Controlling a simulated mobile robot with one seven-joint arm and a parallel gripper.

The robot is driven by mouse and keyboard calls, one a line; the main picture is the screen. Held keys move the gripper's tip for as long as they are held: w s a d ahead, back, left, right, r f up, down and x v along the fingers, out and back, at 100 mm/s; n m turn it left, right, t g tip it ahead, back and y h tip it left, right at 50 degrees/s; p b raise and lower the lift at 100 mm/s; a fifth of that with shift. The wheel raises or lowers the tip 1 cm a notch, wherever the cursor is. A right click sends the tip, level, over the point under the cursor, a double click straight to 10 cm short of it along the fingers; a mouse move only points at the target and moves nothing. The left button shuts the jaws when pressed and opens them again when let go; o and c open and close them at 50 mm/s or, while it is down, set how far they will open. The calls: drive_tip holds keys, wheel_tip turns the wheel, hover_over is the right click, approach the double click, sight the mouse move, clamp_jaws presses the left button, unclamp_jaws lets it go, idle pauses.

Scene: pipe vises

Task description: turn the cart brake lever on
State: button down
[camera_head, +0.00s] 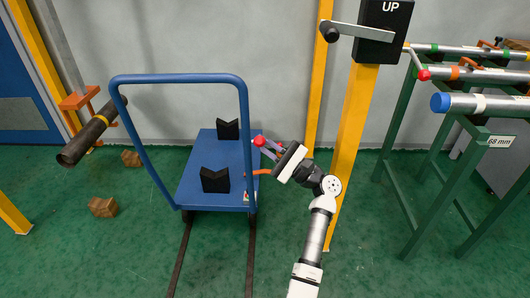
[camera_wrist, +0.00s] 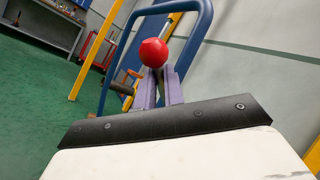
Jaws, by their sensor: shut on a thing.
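The blue cart (camera_head: 190,185) stands on the green floor with its tall blue push handle (camera_head: 180,78) at the near side. The brake lever's red ball knob (camera_head: 260,141) is at the cart's right side. My gripper (camera_head: 268,149) reaches it from the right, its fingers shut around the lever at the knob. In the wrist view the red knob (camera_wrist: 153,52) stands just beyond the purple fingertips of my gripper (camera_wrist: 160,78), which hide the lever's shaft. A small coloured label (camera_head: 247,196) is on the cart's near right corner.
Two black V-blocks (camera_head: 215,180) are on the cart deck. A yellow post (camera_head: 352,130) with a black box and grey crank (camera_head: 360,32) stands right of my gripper. A green pipe rack (camera_head: 395,175) is farther right. A dark pipe (camera_head: 90,137) is at left.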

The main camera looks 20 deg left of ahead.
drive_tip(key=f+n+g+b, duration=0.1)
drive_tip(key=n+g+b, duration=0.1)
drive_tip(key=n+b, duration=0.1)
drive_tip(key=s+f+n+g+b, duration=0.1)
drive_tip(key=f+n+g+b, duration=0.1)
drive_tip(key=n+b, duration=0.1)
drive_tip(key=f+n+g+y+b, duration=0.1)
drive_tip(key=f+n+g+b, duration=0.1)
drive_tip(key=n+b, duration=0.1)
drive_tip(key=shift+s+d+b, duration=0.2)
drive_tip(key=shift+d+b, duration=0.05)
drive_tip(key=shift+b, duration=0.5)
drive_tip(key=shift+n+g, duration=0.3)
drive_tip(key=c, duration=1.5)
unclamp_jaws()
drive_tip(key=v, duration=1.3)
drive_tip(key=shift+d+f, duration=0.25)
drive_tip(key=shift+f, duration=0.05)
